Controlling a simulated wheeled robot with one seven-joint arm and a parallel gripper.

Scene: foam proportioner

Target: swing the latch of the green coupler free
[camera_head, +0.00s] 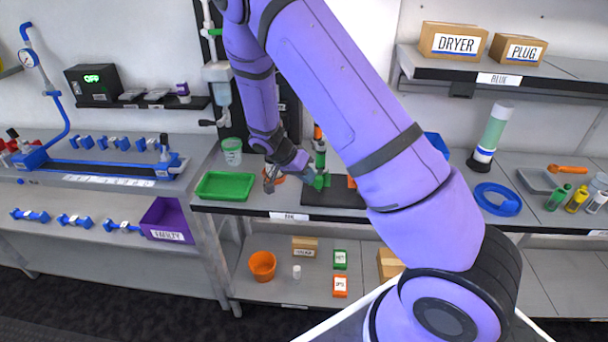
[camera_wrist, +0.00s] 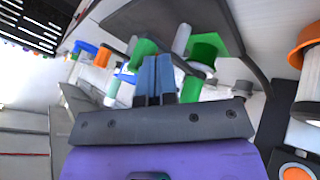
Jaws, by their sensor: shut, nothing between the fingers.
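The green coupler (camera_head: 321,163) stands above the black mat on the middle bench, partly hidden by my arm. In the wrist view, green pieces, one of them a block (camera_wrist: 207,47), lie around and beyond the fingertips. I cannot tell which piece is the latch. My gripper (camera_head: 308,180) is just left of the coupler's lower part in the head view. In the wrist view its two blue-grey fingers (camera_wrist: 156,66) are together and empty, close to the green pieces. I cannot tell whether they touch.
A green tray (camera_head: 226,186) and a green-and-white cup (camera_head: 232,152) stand left of the black mat (camera_head: 334,195). My arm crosses the bench's middle.

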